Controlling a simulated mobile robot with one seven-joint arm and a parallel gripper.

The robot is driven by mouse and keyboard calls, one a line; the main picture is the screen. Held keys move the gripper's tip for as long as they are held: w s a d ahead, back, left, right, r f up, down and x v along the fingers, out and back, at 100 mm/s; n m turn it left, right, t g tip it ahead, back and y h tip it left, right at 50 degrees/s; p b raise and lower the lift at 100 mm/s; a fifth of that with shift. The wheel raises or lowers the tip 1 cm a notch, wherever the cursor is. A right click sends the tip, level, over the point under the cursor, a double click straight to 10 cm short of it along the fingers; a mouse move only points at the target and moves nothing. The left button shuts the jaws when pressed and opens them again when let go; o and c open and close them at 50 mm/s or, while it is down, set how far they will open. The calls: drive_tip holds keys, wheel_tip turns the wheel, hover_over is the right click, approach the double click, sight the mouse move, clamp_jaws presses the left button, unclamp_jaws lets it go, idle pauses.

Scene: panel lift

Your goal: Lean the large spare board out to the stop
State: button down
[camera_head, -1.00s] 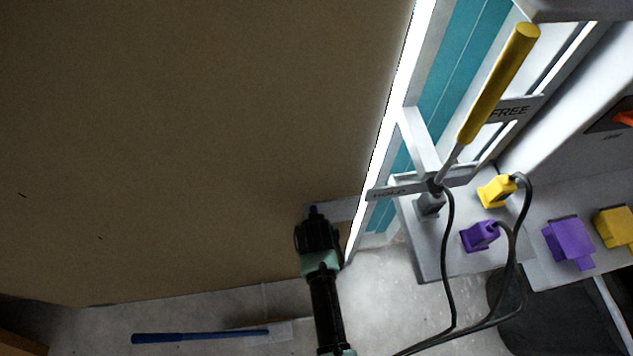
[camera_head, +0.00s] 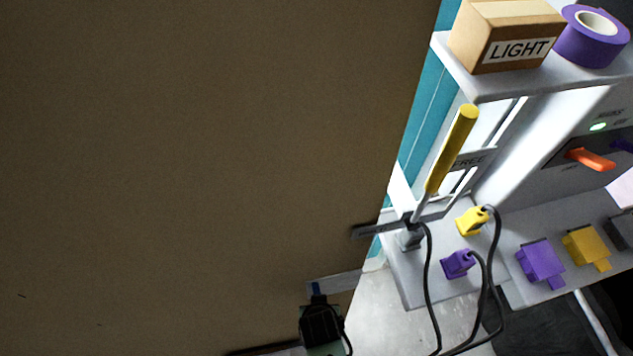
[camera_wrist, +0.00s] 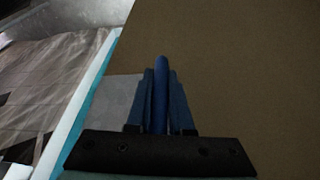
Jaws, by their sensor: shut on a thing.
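The large brown board (camera_head: 190,170) fills the left and middle of the head view. Its right edge slants from top right to lower middle. In the wrist view the board (camera_wrist: 235,75) fills the right side. My gripper (camera_head: 316,294) is at the bottom middle of the head view, in front of the board's lower right part. In the wrist view its two dark blue fingers (camera_wrist: 160,100) are shut on a blue handle (camera_wrist: 161,75). A grey plate (camera_head: 338,284) shows behind the fingers. I cannot make out the stop.
A yellow-handled lever (camera_head: 453,150) stands right of the board, by a FREE label (camera_head: 468,160). Yellow and purple plugs (camera_head: 458,263) with black cables sit on a grey ledge. A box marked LIGHT (camera_head: 507,38) and purple tape (camera_head: 592,36) stand on a shelf. Some floor (camera_head: 375,310) shows.

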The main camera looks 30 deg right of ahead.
drive_tip(key=c, duration=0.8)
unclamp_jaws()
drive_tip(key=shift+w+d+f, duration=0.1)
drive_tip(key=shift+d+f, duration=0.05)
drive_tip(key=p+v, duration=0.1)
drive_tip(key=v, duration=1.2)
drive_tip(key=shift+p, duration=0.35)
